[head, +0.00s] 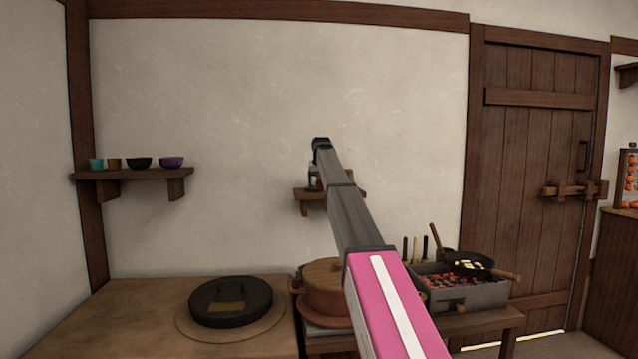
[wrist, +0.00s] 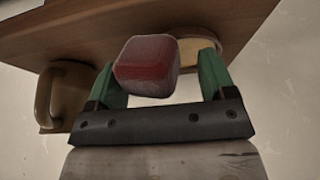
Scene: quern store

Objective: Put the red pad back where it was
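In the wrist view the red pad (wrist: 147,66), a small rounded dull-red block, shows between the two green fingers of my gripper (wrist: 160,78). The fingers stand wide apart. The pad's left side is close to the left finger, and a clear gap shows between its right side and the right finger. I cannot tell whether the pad touches the left finger or the wooden surface behind it. In the head view my arm reaches up to the small wall shelf (head: 304,194). The arm hides much of this shelf, and the pad cannot be made out clearly there.
In the wrist view a brown mug (wrist: 68,95) is left of the fingers and a pale round item (wrist: 200,48) is behind the pad. In the head view, a shelf with bowls (head: 135,174), a lidded pot (head: 322,288) and a brazier (head: 470,296) stand around.

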